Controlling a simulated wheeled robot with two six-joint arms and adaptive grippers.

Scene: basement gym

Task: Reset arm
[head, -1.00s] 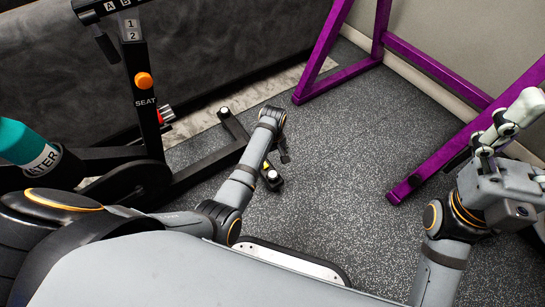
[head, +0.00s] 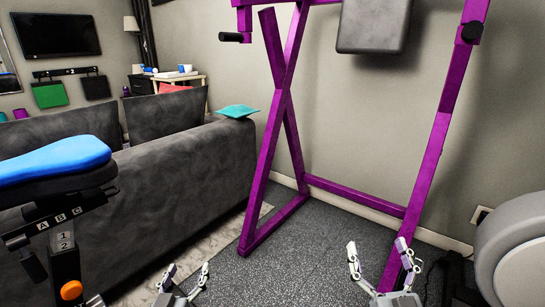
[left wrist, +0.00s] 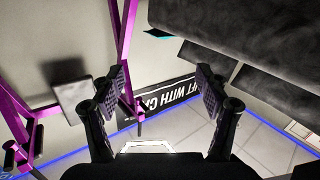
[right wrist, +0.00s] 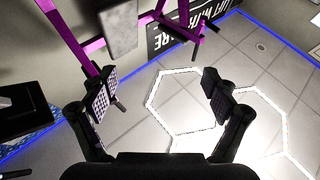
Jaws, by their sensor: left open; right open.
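My left gripper (head: 186,280) is at the bottom of the head view, left of the middle. Its fingers are spread and nothing is between them. The left wrist view shows the same two padded fingers (left wrist: 162,95) apart and empty. My right gripper (head: 382,262) is at the bottom of the head view, right of the middle. It points up in front of the purple frame, open and empty. In the right wrist view its fingers (right wrist: 161,98) are wide apart with only background between them.
A purple frame (head: 276,130) with a grey pad (head: 374,25) stands ahead. A grey rounded object (head: 515,250) is at the right. Speckled floor (head: 310,250) lies between.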

